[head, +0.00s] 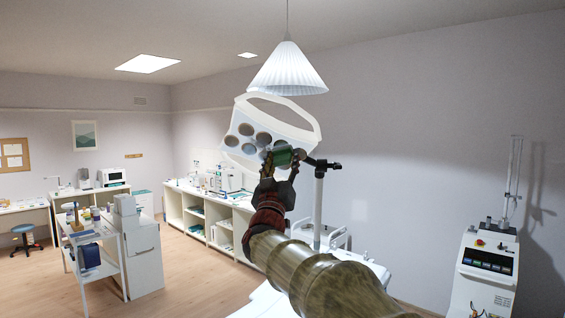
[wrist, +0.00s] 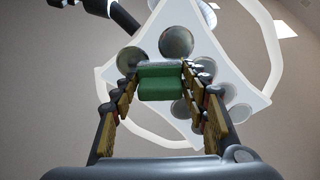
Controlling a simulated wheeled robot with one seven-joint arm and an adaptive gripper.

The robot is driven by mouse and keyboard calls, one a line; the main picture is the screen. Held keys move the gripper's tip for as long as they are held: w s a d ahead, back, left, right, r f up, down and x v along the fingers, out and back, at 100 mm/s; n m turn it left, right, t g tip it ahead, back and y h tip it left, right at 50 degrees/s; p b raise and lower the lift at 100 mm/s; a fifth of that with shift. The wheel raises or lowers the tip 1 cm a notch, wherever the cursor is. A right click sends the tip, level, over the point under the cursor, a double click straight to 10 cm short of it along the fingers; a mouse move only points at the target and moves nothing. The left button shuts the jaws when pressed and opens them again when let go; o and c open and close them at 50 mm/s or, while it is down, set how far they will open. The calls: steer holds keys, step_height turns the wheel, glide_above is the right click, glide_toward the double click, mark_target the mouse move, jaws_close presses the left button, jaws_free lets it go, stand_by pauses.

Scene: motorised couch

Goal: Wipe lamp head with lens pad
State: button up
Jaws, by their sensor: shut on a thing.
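The lamp head (head: 264,132) is a white panel with several round lenses and a white loop handle, on a jointed arm and a pale post. In the wrist view the lamp head (wrist: 205,50) fills the upper middle. My gripper (head: 283,160) is raised in front of its lower right part. My gripper (wrist: 160,80) is shut on a green lens pad (wrist: 161,88), also seen in the head view (head: 290,156). The pad overlaps the lamp face in both views; I cannot tell whether it touches. My fingers hide some lenses.
A white pleated pendant lamp (head: 288,70) hangs just above the lamp head. A white machine (head: 487,270) stands at the right. Shelves (head: 212,215) with items line the back wall, and a trolley (head: 92,250) stands at the left. The floor at left is partly clear.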

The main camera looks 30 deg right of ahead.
mark_target(251, 137)
steer(key=shift+r, duration=0.1)
steer(key=shift+w+a+r+p, duration=0.2)
steer(key=shift+a+r, duration=0.05)
steer(key=shift+a, duration=0.3)
steer(key=shift+w+a+r+p, duration=0.15)
steer(key=shift+a+r+p, duration=0.05)
steer(key=shift+a, duration=0.3)
steer(key=shift+w+a+r+p, duration=0.2)
steer(key=shift+a+r, duration=0.05)
steer(key=shift+a, duration=0.3)
steer(key=shift+w+a+r+p, duration=0.6)
steer(key=shift+a+r+p, duration=0.25)
steer(key=shift+a, duration=0.6)
steer(key=shift+w+a+r+p, duration=0.7)
steer(key=shift+a+p, duration=0.1)
steer(key=shift+a, duration=0.7)
steer(key=shift+w+a+r+p, duration=0.55)
steer(key=shift+a+r+p, duration=0.3)
steer(key=shift+a, duration=0.6)
steer(key=shift+f, duration=0.15)
steer(key=shift+s+d+f+b, duration=0.25)
steer(key=shift+d+f+b, duration=0.2)
steer(key=shift+d+b, duration=0.35)
steer(key=shift+s+d+f+b, duration=0.15)
steer(key=shift+s+d+b, duration=0.05)
steer(key=shift+d+b, duration=0.2)
steer(key=shift+s+d+f+b, duration=0.15)
steer(key=shift+d+b, duration=0.15)
steer(key=shift+d, duration=0.15)
